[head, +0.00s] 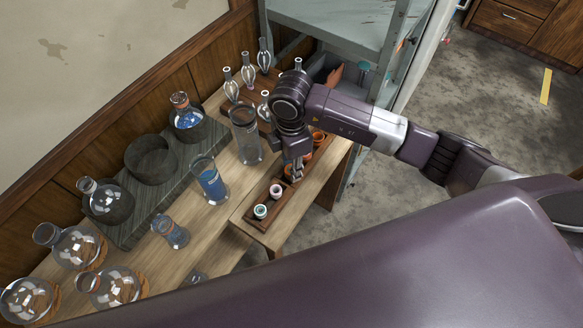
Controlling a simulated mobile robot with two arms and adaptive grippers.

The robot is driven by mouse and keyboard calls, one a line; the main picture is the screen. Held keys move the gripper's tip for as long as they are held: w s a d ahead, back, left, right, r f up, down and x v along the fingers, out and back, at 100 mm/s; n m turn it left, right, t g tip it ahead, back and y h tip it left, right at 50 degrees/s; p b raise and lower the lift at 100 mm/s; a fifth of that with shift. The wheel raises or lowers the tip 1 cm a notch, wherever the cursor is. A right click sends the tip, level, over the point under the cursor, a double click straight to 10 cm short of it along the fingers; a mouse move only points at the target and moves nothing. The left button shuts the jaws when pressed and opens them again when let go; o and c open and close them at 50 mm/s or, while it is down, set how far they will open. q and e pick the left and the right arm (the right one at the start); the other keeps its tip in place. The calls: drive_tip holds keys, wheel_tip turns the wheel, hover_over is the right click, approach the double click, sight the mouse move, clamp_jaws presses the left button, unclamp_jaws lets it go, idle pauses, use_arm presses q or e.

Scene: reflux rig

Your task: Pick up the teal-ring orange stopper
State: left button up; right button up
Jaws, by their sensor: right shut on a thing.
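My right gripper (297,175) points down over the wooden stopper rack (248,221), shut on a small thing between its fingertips. The fingers mostly hide it. From its place it looks like a stopper, but its ring colour cannot be made out. A teal-ringed stopper with a pale top (260,211) sits at the rack's near end, with a pinkish stopper (276,191) beside it. An orange stopper (318,137) shows at the far end, partly behind my arm. My left gripper is not in view.
A beaker of blue liquid (211,184) and a tall clear cylinder (246,140) stand left of the rack. Round flasks (78,248) and a dark block with heating wells (150,157) fill the bench's left. A metal shelf (345,28) stands behind.

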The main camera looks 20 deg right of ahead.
wheel_tip(320, 180, up, 20)
drive_tip(key=b, duration=0.1)
idle(0.4)
